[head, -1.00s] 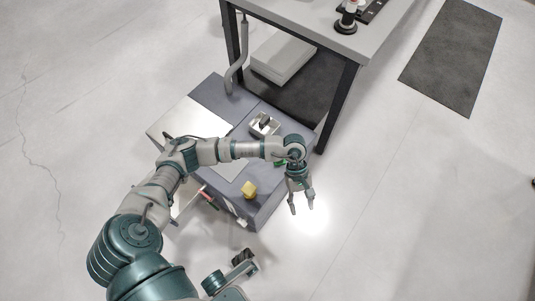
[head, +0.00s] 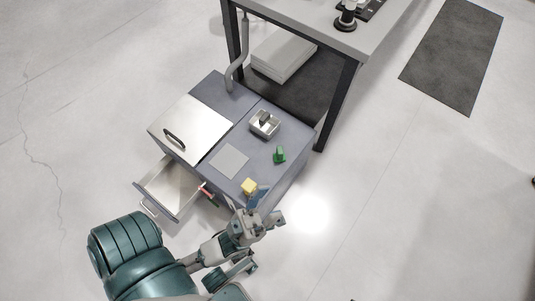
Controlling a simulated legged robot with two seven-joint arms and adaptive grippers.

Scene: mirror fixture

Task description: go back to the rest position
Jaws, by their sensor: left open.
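I cannot make out my right gripper.
The cabinet top holds a green piece (head: 280,154), a metal box (head: 264,123), a grey square (head: 230,161) and a white panel (head: 188,129) with a dark handle. A drawer (head: 172,190) stands open.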

